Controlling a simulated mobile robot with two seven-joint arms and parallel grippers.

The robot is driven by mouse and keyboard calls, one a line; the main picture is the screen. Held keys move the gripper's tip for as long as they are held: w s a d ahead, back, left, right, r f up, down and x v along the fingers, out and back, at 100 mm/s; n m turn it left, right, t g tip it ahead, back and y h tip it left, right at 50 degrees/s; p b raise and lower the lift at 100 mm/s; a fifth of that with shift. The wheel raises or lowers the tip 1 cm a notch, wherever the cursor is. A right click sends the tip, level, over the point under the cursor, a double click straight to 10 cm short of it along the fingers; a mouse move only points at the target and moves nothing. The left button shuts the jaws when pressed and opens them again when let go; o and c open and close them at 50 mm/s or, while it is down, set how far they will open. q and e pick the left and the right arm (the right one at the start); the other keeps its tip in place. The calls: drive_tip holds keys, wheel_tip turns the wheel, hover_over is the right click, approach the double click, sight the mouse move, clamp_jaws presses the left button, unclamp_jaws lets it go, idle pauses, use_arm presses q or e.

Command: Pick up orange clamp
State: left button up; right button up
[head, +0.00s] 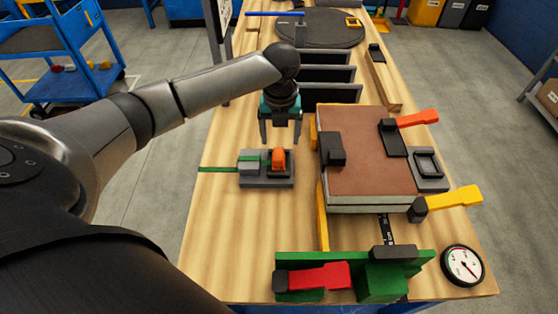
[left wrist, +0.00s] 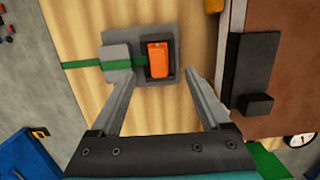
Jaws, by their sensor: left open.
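The orange clamp (head: 278,160) sits in a dark recess of a small grey holder (head: 266,183) on the wooden table. It also shows in the left wrist view (left wrist: 158,60), upper middle, inside the dark pocket of the holder. My left gripper (head: 280,143) is open and empty, pointing down close to the clamp in the head view. In the left wrist view its two fingers (left wrist: 160,88) are spread, with the clamp beyond the tips and between them. I cannot tell the exact height gap. My right gripper is not in view.
A grey block with a green strip (head: 220,169) adjoins the clamp on the left. A brown-topped sandwich panel (head: 365,150) with black, orange and yellow clamps lies to the right. A green fixture with a red handle (head: 320,276) is at the front. Bare table (head: 222,225) lies front left.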

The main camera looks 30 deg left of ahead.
sight(279, 154)
use_arm(q)
wheel_tip(279, 154, down, 3)
drive_tip(key=shift+w+a+r, duration=0.1)
drive_tip(key=shift+w+r, duration=0.05)
wheel_tip(279, 154, down, 5)
drive_tip(key=shift+a+f+b, duration=0.1)
drive_tip(key=shift+a+b, duration=0.05)
drive_tip(key=shift+b, duration=0.4)
clamp_jaws()
idle(0.3)
